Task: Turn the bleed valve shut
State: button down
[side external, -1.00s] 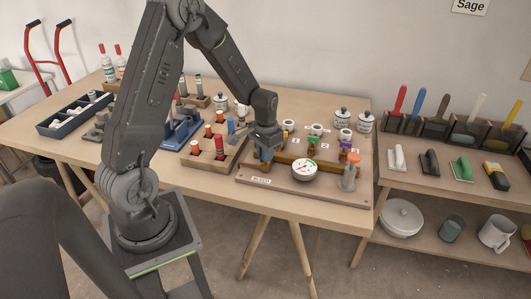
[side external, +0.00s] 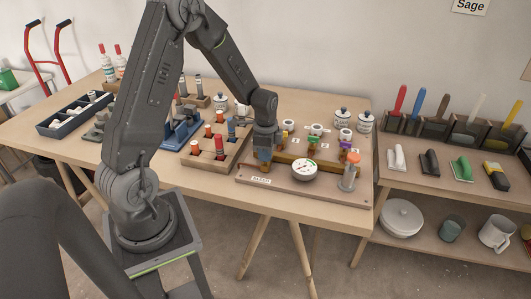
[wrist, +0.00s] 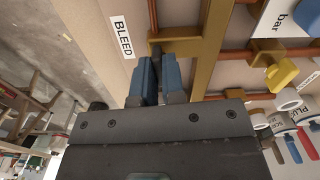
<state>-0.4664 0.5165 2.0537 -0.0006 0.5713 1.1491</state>
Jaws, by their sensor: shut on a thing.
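My gripper (side external: 265,156) points straight down at the left end of the piped board (side external: 285,187), behind the white BLEED label (side external: 261,180). In the wrist view its two blue-padded fingers (wrist: 158,80) are close together beside the BLEED label (wrist: 122,37), at the end of a brass fitting (wrist: 174,34). The gripper is shut on the bleed valve's handle. The handle is mostly hidden between the fingers, so its exact angle cannot be read.
A yellow handle (wrist: 282,73) and copper pipes are close by in the wrist view. A wooden rack (side external: 207,163) of vials stands left.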

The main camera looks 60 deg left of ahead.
jog(key=shift+m, duration=0.6)
jog(key=c, duration=1.2)
grip_release()
notch_tip(320, 180, up, 14)
jog(key=shift+f, duration=0.1)
